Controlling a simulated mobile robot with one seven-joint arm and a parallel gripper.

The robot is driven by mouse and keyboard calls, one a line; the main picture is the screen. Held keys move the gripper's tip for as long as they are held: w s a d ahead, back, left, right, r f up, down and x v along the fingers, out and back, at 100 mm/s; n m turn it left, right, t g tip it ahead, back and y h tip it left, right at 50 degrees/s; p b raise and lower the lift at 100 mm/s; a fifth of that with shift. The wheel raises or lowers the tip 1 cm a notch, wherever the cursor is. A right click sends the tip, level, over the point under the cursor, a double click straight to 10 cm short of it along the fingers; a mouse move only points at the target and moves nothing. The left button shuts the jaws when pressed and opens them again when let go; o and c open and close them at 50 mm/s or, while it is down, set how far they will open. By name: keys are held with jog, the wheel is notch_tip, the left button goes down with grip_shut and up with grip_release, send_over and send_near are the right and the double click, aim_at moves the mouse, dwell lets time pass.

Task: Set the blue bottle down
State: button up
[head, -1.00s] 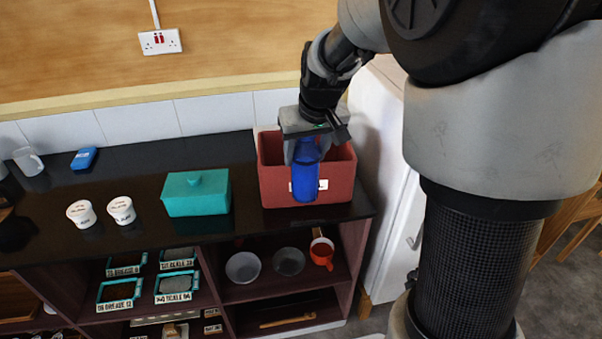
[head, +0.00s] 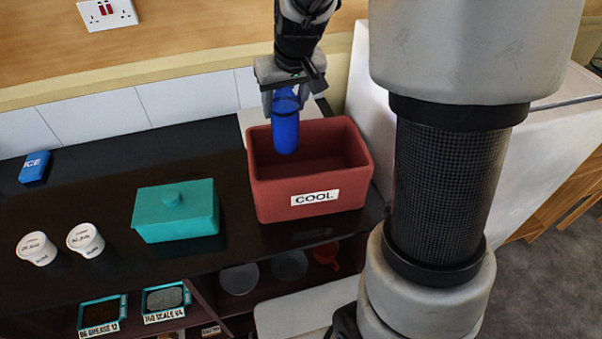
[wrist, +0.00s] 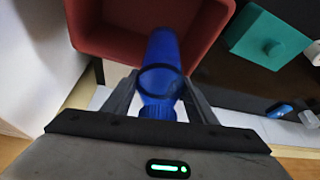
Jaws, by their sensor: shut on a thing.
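The blue bottle (head: 286,125) hangs upright from my gripper (head: 285,88), which is shut on its upper part. In the head view the bottle overlaps the left back part of the red box labelled COOL (head: 272,196). The box is open at the top and its visible inside looks empty. In the wrist view the bottle (wrist: 161,65) sits between the two fingers of my gripper (wrist: 158,92), with the red box (wrist: 88,35) beyond it. I cannot tell whether the bottle's lower end is below the box's rim.
A teal lidded box (head: 176,212) stands left of the red box. Two white tubs (head: 85,240) and a blue ICE block (head: 35,167) are further left on the dark counter (head: 110,175). A white appliance (head: 540,140) is at the right.

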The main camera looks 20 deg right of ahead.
aim_at(288, 154)
jog(key=f, duration=0.3)
jog(key=f+b, duration=0.1)
jog(key=f, duration=0.3)
jog(key=s+f, duration=0.1)
jog(key=f, duration=0.2)
jog(key=shift+f, duration=0.2)
jog(key=shift+f+b, duration=0.4)
jog(key=shift+f, duration=1.8)
jog(key=shift+f, duration=0.15)
jog(key=o, duration=1.3)
jog(key=shift+o, duration=0.2)
